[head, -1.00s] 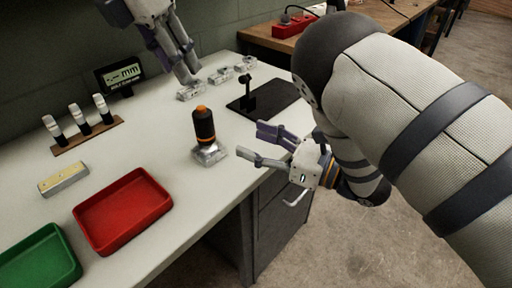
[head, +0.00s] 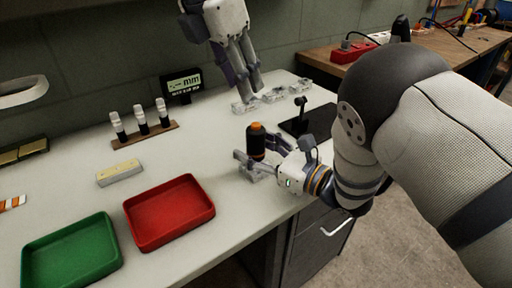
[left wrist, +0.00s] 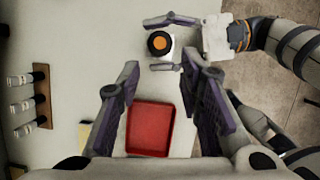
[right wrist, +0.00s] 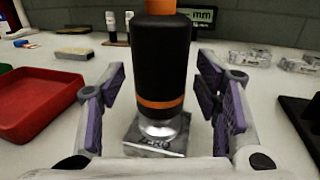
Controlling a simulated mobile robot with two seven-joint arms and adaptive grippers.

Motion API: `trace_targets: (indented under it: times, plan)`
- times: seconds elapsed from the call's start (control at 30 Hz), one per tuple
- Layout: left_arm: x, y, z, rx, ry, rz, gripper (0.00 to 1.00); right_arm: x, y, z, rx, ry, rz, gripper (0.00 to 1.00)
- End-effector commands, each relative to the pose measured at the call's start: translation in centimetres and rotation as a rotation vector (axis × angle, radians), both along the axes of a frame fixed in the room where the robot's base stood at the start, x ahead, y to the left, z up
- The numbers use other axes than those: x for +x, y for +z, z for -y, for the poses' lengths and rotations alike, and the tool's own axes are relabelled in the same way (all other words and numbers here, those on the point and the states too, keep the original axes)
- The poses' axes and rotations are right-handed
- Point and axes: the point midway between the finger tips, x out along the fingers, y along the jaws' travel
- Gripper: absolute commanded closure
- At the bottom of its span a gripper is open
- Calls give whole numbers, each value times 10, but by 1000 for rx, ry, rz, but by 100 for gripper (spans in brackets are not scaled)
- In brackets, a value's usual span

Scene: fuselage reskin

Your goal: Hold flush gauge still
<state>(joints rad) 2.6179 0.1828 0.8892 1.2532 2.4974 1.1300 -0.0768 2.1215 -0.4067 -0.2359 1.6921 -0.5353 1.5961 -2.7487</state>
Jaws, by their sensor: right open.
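The flush gauge (head: 256,141) is a black cylinder with orange bands. It stands upright on a clear block marked ZERO (right wrist: 150,143) on the bench. My right gripper (head: 257,158) is open at the gauge, with one finger on each side. In the right wrist view, gaps show between the gauge (right wrist: 161,60) and both fingers (right wrist: 160,88). My left gripper (head: 247,92) is above the back of the bench, higher than the gauge. The left wrist view shows its fingers (left wrist: 160,72) spread and empty, with the orange-topped gauge (left wrist: 160,43) beyond them.
A red tray (head: 168,212) and a green tray (head: 72,255) lie to the left. A rack with several white-capped pegs (head: 145,133), a pale block (head: 119,172) and a small mm display (head: 182,86) stand behind.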

Motion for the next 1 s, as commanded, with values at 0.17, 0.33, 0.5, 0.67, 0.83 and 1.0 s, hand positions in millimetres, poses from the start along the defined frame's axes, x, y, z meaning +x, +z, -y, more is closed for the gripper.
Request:
trace_targets:
  times: [0.17,0.33,0.5,0.67,0.83,1.0]
  plan:
    - [0,0,0,0,0,0,67,0,0,0,0,0,0,72]
    - [0,0,0,0,0,0,67,0,0,0,0,0,0,100]
    - [0,0,0,0,0,0,100,0,0,0,0,0,0,100]
    - [0,0,0,0,0,0,100,0,0,0,0,0,0,100]
    - [0,0,0,0,0,0,100,0,0,0,0,0,0,100]
    - [0,0,0,0,0,0,100,0,0,1,0,0,0,100]
